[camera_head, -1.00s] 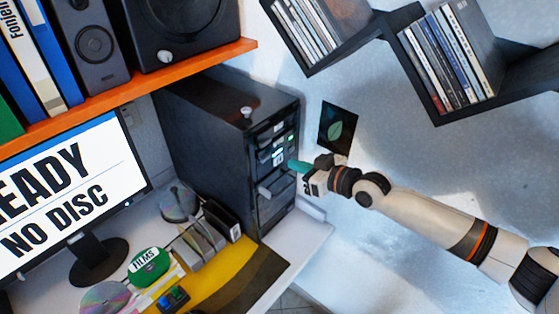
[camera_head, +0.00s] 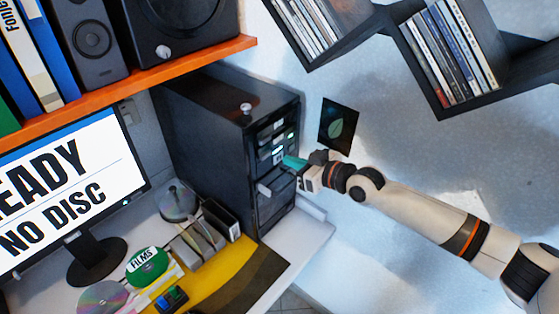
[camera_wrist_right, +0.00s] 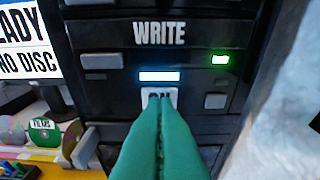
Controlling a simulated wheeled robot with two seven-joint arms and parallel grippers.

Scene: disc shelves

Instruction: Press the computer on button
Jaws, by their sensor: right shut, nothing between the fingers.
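The computer is a black tower (camera_head: 215,115) standing on the desk, its front facing right. In the right wrist view its front panel (camera_wrist_right: 100,105) shows a WRITE label (camera_wrist_right: 160,33), a lit green light (camera_wrist_right: 220,60), a glowing white-blue bar (camera_wrist_right: 160,77) and a white label (camera_wrist_right: 159,97) that seems to read ON, partly hidden by my fingertips. My right gripper (camera_head: 292,163) is shut and empty, its teal fingers (camera_wrist_right: 160,130) pointing at the panel just at or below that label. I cannot tell whether the tips touch. My left gripper is not in view.
The monitor (camera_head: 60,185) reads READY, NO DISC. Discs (camera_head: 178,202), a green FILMS disc (camera_head: 146,266) and a holder (camera_head: 205,240) lie on the desk. An orange shelf (camera_head: 150,80) hangs above, and disc shelves (camera_head: 440,60) hang at upper right.

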